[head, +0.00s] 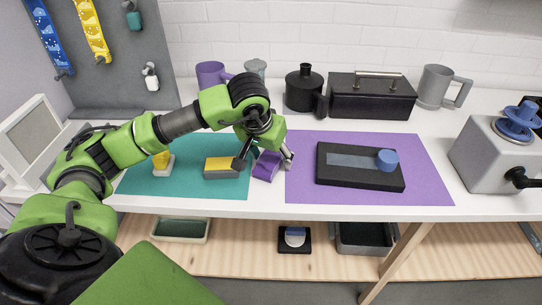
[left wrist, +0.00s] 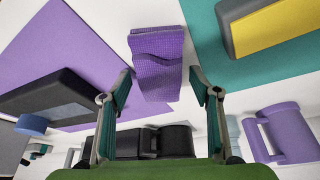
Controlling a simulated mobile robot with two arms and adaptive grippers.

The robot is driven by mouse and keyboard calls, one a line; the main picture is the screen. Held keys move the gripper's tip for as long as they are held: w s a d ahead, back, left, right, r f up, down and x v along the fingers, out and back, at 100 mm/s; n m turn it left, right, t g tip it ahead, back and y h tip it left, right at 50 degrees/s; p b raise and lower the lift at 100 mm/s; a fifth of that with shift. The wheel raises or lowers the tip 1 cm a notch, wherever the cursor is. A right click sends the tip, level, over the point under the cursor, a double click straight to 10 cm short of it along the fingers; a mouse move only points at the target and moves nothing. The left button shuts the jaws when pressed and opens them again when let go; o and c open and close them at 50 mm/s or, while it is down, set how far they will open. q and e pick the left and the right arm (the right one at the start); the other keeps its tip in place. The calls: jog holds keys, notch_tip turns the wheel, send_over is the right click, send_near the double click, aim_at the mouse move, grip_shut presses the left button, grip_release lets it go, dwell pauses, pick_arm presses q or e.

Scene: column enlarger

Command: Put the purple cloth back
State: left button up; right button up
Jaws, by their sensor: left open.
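The purple cloth (head: 266,167) is folded into a small stack on the white strip of counter between the teal mat (head: 137,182) and the purple mat (head: 428,190). It also shows in the left wrist view (left wrist: 157,70). My left gripper (head: 264,162) is open above the cloth, with one finger on each side of it. In the left wrist view the fingertips (left wrist: 161,75) are spread wider than the cloth, and I see no clear contact. The gripper body hides the back of the cloth in the head view. My right gripper is not in view.
A yellow-and-grey block (head: 222,174) lies close left of the cloth. A black tray with a blue knob (head: 387,160) lies on the purple mat. Mugs, a black bottle (head: 304,92) and a black toolbox (head: 371,97) line the back. A grey machine (head: 496,160) stands right.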

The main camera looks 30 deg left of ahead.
pick_arm(q)
jog(key=shift+r, duration=0.1)
jog(key=shift+p+v, duration=2.1)
jog(key=shift+v, duration=1.8)
jog(key=shift+r, duration=0.1)
jog(key=v, duration=1.1)
jog(key=shift+r, duration=0.4)
jog(key=shift+s, duration=0.15)
